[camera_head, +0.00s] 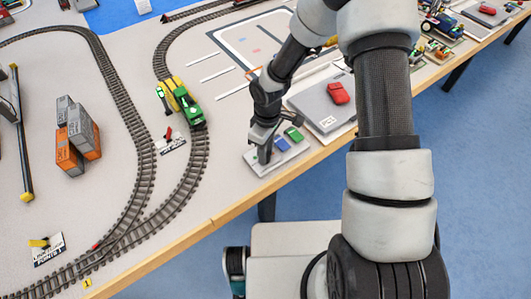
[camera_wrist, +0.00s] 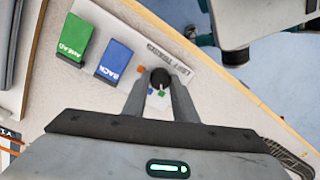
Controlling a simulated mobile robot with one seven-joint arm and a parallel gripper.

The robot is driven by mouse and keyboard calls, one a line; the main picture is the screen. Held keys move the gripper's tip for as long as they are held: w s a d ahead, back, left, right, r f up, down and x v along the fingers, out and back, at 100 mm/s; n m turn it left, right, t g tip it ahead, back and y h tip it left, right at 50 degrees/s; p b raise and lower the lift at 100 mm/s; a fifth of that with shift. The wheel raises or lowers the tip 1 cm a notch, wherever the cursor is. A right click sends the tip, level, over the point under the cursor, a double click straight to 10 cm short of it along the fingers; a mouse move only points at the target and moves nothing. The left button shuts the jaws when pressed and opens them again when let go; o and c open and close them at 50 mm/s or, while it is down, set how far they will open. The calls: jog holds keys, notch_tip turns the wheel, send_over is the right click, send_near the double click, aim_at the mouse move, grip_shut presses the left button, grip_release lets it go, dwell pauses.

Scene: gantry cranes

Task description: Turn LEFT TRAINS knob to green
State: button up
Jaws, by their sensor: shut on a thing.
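The LEFT TRAINS knob (camera_wrist: 160,77) is a round black knob on a pale control panel (camera_wrist: 190,78). My gripper (camera_wrist: 160,84) is shut on it, with one finger on each side. Small orange (camera_wrist: 141,69), green (camera_wrist: 149,90) and blue (camera_wrist: 161,92) marks sit around the knob. A pale line on the knob runs towards the green and blue side; I cannot tell which mark it meets. In the head view my gripper (camera_head: 264,152) is over the left end of the panel (camera_head: 262,168) and hides the knob.
A blue BACK button (camera_wrist: 114,60) and a green AHEAD button (camera_wrist: 73,38) stand on the same panel, beside the knob. A grey box with a red block (camera_head: 338,93) lies behind. The table edge (camera_head: 240,205) is close in front. A green and yellow train (camera_head: 186,106) stands on the track.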

dwell(0.5)
jog(key=o, duration=1)
jog(key=shift+o, duration=0.2)
notch_tip(320, 180, up, 18)
jog(key=p, duration=0.1)
jog(key=shift+w+d+f+p, duration=0.25)
jog(key=shift+w+d+p, duration=0.05)
jog(key=shift+w+p, duration=0.1)
